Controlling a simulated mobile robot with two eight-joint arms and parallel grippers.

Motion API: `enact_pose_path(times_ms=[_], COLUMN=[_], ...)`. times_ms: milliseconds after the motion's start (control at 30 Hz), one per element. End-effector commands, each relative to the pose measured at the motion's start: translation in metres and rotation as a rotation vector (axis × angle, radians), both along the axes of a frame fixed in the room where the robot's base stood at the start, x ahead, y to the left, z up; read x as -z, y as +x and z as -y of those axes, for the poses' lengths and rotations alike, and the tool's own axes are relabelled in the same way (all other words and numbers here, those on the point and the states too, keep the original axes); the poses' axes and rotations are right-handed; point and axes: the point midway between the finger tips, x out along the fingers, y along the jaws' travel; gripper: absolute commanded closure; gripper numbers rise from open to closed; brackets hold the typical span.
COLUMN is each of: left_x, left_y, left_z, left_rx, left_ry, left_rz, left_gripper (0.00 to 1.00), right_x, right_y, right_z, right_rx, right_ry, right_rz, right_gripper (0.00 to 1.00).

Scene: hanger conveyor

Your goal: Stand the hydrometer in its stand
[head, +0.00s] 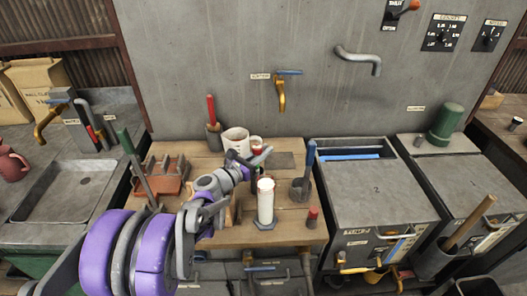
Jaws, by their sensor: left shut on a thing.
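My left arm comes in from the lower left, and its gripper (262,156) is over the middle of the wooden bench. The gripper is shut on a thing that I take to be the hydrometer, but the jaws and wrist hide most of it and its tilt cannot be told. My right gripper is not in view.
A dark pot (300,190) with a blue-handled tool stands right of the cylinder, and a small red-topped item (312,218) is near the front edge. A white mug (236,140) and a red-handled tool (211,109) are behind. A terracotta rack (172,184) is left.

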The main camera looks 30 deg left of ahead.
Motion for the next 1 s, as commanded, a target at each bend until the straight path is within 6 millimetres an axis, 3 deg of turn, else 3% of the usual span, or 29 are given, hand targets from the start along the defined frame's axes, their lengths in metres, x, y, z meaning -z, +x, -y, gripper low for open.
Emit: enact_pose_path(times_ms=[33,67,233,600,767,1000], left_x=[0.003,0.004,0.002,-0.003,0.000,0.000], left_y=[0.000,0.000,0.000,-0.001,-0.027,-0.079], left_z=[0.000,0.000,0.000,-0.001,-0.008,-0.020], left_rx=[0.000,0.000,0.000,-0.001,-0.003,-0.005], left_ry=[0.000,0.000,0.000,0.000,0.000,0.001], left_rz=[-0.001,-0.001,0.000,0.000,-0.001,-0.001], left_gripper=[1.00,0.84,0.56,0.56,0.56,0.56], right_x=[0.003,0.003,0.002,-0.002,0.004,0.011], right_y=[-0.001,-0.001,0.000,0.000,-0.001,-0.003], right_z=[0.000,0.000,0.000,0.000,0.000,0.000], right_rx=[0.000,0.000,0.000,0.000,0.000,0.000], right_ry=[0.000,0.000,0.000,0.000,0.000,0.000], right_rz=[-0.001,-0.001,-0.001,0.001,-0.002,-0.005], right_gripper=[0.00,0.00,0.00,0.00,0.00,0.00])
